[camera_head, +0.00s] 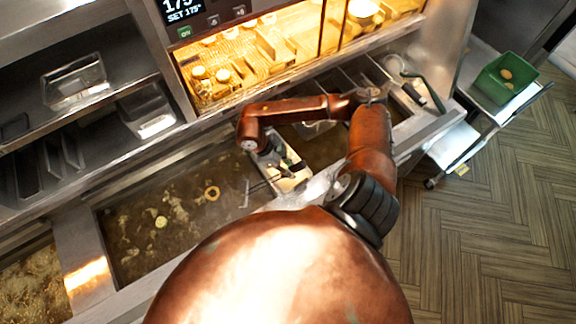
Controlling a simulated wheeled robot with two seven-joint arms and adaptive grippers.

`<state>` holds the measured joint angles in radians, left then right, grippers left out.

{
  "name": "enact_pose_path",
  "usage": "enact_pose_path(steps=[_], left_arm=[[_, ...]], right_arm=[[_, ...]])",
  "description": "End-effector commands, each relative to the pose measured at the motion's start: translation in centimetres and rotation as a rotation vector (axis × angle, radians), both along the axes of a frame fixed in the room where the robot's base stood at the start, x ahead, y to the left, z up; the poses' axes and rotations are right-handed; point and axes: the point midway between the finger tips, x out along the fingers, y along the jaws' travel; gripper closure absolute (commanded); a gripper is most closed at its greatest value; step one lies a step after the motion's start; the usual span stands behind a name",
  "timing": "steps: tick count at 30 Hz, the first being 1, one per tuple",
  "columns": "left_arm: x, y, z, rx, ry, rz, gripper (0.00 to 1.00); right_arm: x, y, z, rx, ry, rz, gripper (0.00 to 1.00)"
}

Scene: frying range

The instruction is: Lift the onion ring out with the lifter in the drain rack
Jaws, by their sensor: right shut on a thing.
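The onion ring (212,193), a small golden ring, floats in the brown oil of the large fryer vat, left of my right gripper. My right gripper (284,164) reaches down over the right end of this vat and is shut on the lifter. The lifter's thin metal end (246,193) shows at the oil, to the right of the ring and apart from it. The lifter's handle is mostly hidden by the gripper. I cannot clearly make out the drain rack. My left gripper is not in view.
Other fried bits, including a pale round piece (161,221), float in the vat. A lit warming cabinet (250,55) stands behind. A green bin (503,79) sits on a cart at the right. A second vat (35,285) is at lower left.

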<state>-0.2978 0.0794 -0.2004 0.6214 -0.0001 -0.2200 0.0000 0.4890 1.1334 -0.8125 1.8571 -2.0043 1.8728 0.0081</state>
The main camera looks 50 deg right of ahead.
Motion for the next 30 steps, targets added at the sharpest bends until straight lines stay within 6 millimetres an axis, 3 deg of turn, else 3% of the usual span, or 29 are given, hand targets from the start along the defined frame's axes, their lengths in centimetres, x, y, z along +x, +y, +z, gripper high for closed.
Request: enact_pose_path(steps=[3,18,30], left_arm=[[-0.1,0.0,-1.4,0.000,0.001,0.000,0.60],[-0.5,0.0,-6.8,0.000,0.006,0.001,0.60],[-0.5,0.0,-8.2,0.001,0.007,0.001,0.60]], right_arm=[[0.3,0.2,-1.8,0.023,-0.028,0.002,1.00],[2.4,2.1,-6.9,0.120,-0.137,0.001,1.00],[3.3,2.9,-7.9,0.156,-0.177,0.001,1.00]])
